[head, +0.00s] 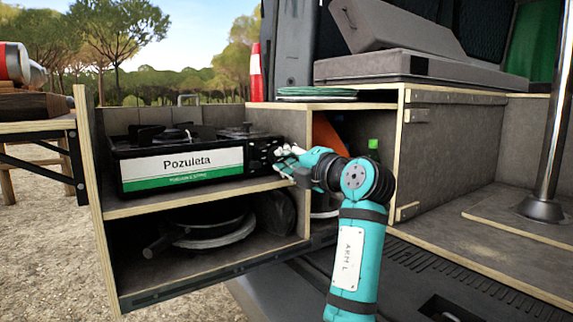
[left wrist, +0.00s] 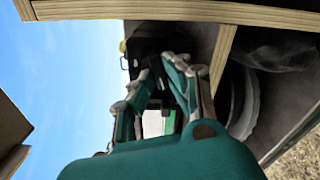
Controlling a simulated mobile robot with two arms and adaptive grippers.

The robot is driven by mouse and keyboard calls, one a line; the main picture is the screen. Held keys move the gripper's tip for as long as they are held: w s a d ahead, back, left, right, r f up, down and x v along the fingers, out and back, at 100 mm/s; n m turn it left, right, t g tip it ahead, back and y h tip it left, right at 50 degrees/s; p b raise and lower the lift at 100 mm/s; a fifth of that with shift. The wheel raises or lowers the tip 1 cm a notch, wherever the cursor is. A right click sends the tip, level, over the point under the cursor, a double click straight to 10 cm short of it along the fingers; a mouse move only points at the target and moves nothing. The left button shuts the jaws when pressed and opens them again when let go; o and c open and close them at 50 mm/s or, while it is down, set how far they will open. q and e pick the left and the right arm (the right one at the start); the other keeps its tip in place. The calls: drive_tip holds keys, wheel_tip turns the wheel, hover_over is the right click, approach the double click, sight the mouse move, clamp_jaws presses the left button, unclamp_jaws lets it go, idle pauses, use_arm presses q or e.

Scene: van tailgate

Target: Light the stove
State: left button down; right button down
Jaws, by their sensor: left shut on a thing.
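The black camping stove (head: 150,145) stands on the upper shelf of the pulled-out wooden unit. Its front carries a white and green label reading "Pozuleta", and its dark control panel is at the right end. My left gripper (head: 280,160) is at that panel, shut on what appears to be the stove knob, which the fingers mostly hide. In the left wrist view the two fingers of my left gripper (left wrist: 155,78) close around a dark part, with the label (left wrist: 155,123) beyond. No flame shows on the burner. My right gripper is not in view.
Pans (head: 215,232) lie on the lower shelf (head: 140,270). Green-edged plates (head: 317,93) rest on the cabinet top beside the stove. A side table (head: 40,126) with red objects stands at the left. A metal post (head: 552,120) rises at the right.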

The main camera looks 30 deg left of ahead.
use_arm(q)
drive_tip(key=shift+f+n, duration=0.1)
drive_tip(key=shift+n, duration=1.1)
drive_tip(key=shift+b, duration=0.3)
drive_tip(key=c, duration=1.3)
unclamp_jaws()
drive_tip(key=shift+c, duration=0.2)
drive_tip(key=v, duration=0.7)
drive_tip(key=shift+d, duration=0.25)
drive_tip(key=shift+s, duration=0.1)
